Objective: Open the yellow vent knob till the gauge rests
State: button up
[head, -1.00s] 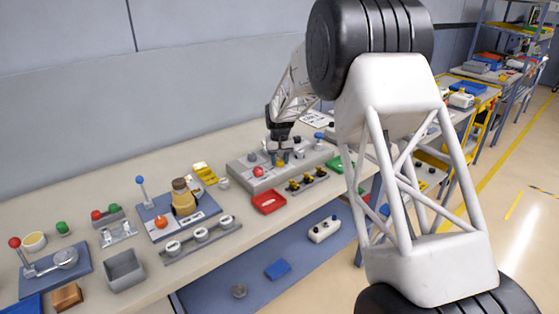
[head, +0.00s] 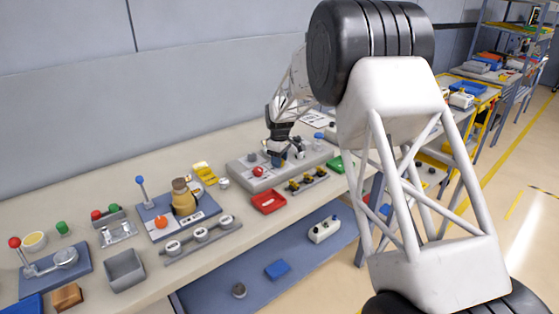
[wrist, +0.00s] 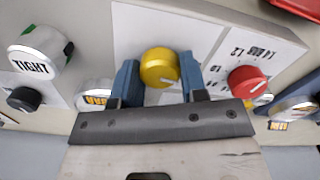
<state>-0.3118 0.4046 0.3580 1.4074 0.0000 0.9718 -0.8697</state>
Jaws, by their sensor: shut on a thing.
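The yellow vent knob (wrist: 160,66) sits on a pale plate of the grey panel in the wrist view. It is round, with a white mark on its front edge. My gripper (wrist: 158,76) is shut on it, with one blue finger on each side. In the head view my gripper (head: 278,156) is down at the panel (head: 240,172), and its fingers hide the knob. Round white-faced parts at both sides of the wrist view are partly covered by my gripper. I cannot tell which is the gauge or read a needle.
A red knob (wrist: 247,81) with a printed scale is close to the right finger. A white cap marked TIGHT (wrist: 40,48) and a black knob (wrist: 24,99) are at the left. A red tray (head: 268,202) and a rack of yellow-and-black parts (head: 307,183) stand in front of the panel.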

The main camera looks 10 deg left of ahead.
jog(key=shift+n, duration=0.4)
jog(key=o, duration=0.9)
jog(key=shift+r, duration=0.1)
jog(key=shift+r, duration=3.85)
